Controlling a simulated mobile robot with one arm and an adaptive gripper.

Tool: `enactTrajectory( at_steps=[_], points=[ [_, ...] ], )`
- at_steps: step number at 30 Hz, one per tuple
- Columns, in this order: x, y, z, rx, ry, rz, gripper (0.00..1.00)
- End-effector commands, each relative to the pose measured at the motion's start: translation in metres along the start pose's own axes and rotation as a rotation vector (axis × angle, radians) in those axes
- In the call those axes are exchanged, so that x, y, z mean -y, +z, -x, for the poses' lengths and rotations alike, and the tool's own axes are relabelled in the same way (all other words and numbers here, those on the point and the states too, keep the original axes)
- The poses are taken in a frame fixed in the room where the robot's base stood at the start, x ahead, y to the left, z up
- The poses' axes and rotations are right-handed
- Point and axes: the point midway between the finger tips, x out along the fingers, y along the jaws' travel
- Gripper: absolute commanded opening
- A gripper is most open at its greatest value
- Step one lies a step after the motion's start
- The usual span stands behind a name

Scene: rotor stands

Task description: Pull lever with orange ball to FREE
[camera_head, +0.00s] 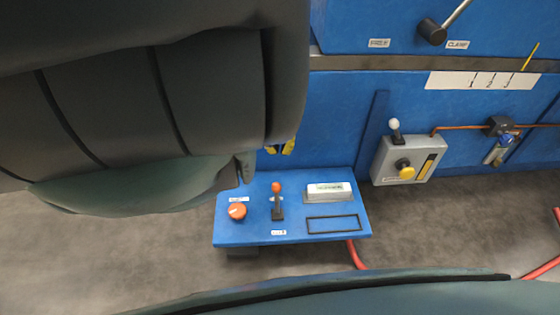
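The lever with an orange ball (276,187) stands on the blue control panel (290,238), on a dark stem over a dark slot. A small label (278,232) sits below it, too small to read, and a pale patch shows behind the stem. Two small dark and yellow pieces (280,148), which look like the fingertips of my gripper, show at the lower edge of my arm, above and apart from the ball. My arm hides the rest of the gripper, and its opening is unclear.
An orange knob (237,211) is left of the lever; a white-topped box (329,191) and black frame (333,224) are right. A metal lever (455,16) is upper right. Red hoses (356,254) cross the floor.

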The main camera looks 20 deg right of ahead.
Motion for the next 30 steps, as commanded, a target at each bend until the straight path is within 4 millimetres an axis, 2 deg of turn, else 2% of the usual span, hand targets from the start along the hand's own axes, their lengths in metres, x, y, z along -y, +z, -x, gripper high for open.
enactTrajectory(
  at_steps=[1, 3, 19, 20, 21, 30],
  points=[
    [0.0, 0.001, -0.012, 0.001, 0.0, -0.001, 0.0],
    [0.0, 0.001, -0.023, 0.002, -0.001, -0.001, 0.0],
    [0.0, 0.001, -0.099, 0.002, 0.0, -0.002, 0.0],
    [0.0, 0.002, -0.098, 0.003, 0.0, 0.0, 0.0],
    [0.002, 0.007, -0.085, 0.005, 0.001, 0.004, 0.0],
    [0.001, 0.031, -0.078, 0.007, 0.001, 0.006, 0.0]
  ],
)
